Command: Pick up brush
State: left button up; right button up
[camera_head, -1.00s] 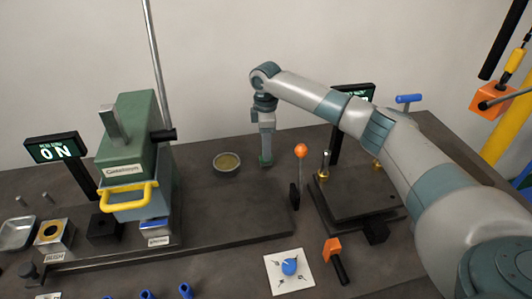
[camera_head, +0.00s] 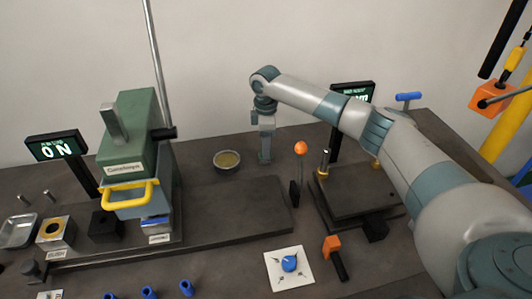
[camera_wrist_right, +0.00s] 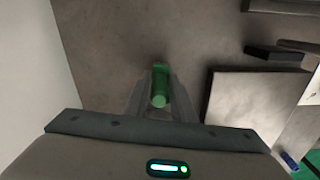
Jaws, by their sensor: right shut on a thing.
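The brush (camera_wrist_right: 160,88) shows in the right wrist view as a green cylinder, upright between the fingers. Its lower end is hidden from that view. My right gripper (camera_head: 265,152) points down at the back of the table, just right of a small round bowl, and is shut on the brush. Both fingers (camera_wrist_right: 160,97) flank the green handle in the wrist view. In the head view the brush is mostly hidden by the fingers. My left gripper is not in view.
The bowl (camera_head: 227,160) stands close left of the gripper. A green press (camera_head: 128,135) with a yellow handle is further left. An orange-knobbed lever (camera_head: 300,148) and a dark plate fixture (camera_head: 355,192) stand to the right. A blue dial (camera_head: 289,263) is in front.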

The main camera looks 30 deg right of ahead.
grip_shut()
notch_tip(320, 180, up, 8)
jog(key=b, duration=0.2)
jog(key=shift+r+b, duration=0.25)
jog(key=shift+b, duration=0.1)
jog(key=shift+r, duration=0.8)
